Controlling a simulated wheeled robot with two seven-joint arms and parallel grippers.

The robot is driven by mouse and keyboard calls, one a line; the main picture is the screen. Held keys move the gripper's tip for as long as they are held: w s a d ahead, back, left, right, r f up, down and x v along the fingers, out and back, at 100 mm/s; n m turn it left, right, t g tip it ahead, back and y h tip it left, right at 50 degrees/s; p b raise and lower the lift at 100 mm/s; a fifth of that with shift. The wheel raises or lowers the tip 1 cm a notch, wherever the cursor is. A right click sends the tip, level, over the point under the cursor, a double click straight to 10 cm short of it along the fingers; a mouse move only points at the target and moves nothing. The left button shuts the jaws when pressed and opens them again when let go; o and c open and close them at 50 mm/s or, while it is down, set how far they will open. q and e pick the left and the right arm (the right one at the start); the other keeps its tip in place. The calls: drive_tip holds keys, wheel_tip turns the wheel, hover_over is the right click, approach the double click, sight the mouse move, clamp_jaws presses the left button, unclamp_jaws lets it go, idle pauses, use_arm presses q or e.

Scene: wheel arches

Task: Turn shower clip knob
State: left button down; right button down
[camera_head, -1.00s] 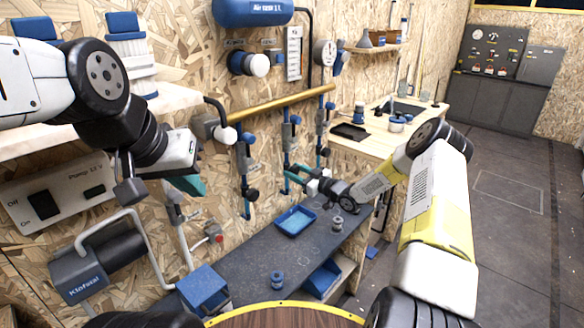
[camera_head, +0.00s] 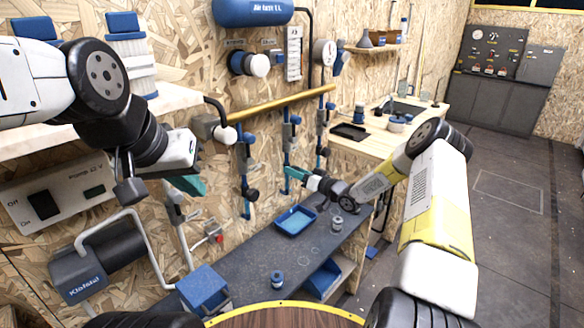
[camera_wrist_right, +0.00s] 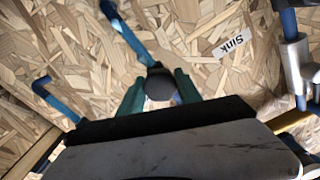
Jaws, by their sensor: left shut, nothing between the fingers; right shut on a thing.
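My right gripper (camera_head: 296,173) reaches the middle blue vertical pipe (camera_head: 287,140) on the chipboard wall. In the right wrist view its green fingers (camera_wrist_right: 160,92) are shut on a dark round knob (camera_wrist_right: 160,83), one finger on each side. A blue pipe (camera_wrist_right: 128,36) runs up and left from this knob. In the head view the gripper hides the knob. No shower label is readable here. My left gripper (camera_head: 190,186) is shut and empty, in front of the wall at the left, apart from the pipes.
A label reading "Sink" (camera_wrist_right: 228,44) is on the wall near another pipe with metal fittings (camera_wrist_right: 292,52). A brass pipe (camera_head: 280,102) runs above the blue pipes. Below, a dark bench (camera_head: 255,258) holds a blue tray (camera_head: 295,220). A wooden sink counter (camera_head: 370,142) stands to the right.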

drive_tip(key=shift+m, duration=0.3)
drive_tip(key=c, duration=0.8)
unclamp_jaws()
drive_tip(key=shift+d, duration=0.1)
drive_tip(key=v, duration=0.7)
drive_tip(key=shift+s+d, duration=0.25)
drive_tip(key=shift+s, duration=0.1)
